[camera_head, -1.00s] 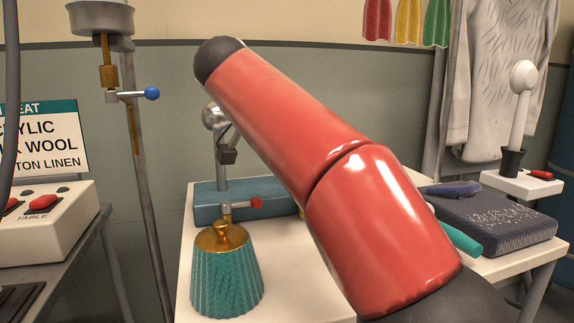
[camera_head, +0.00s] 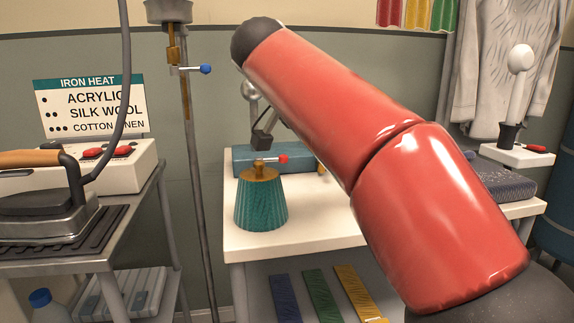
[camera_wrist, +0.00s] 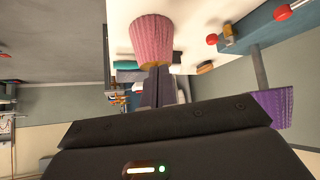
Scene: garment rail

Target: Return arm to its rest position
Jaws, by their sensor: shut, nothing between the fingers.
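My red arm slants across the middle and right of the head view, its dark rounded joint near the top.
A teal ribbed pot (camera_head: 261,204) and a blue box (camera_head: 245,158) stand on the white table (camera_head: 290,232). An iron (camera_head: 45,205) sits on the left cart. A metal pole (camera_head: 195,160) stands between. A folded dark cloth (camera_head: 502,183) lies right of my arm.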

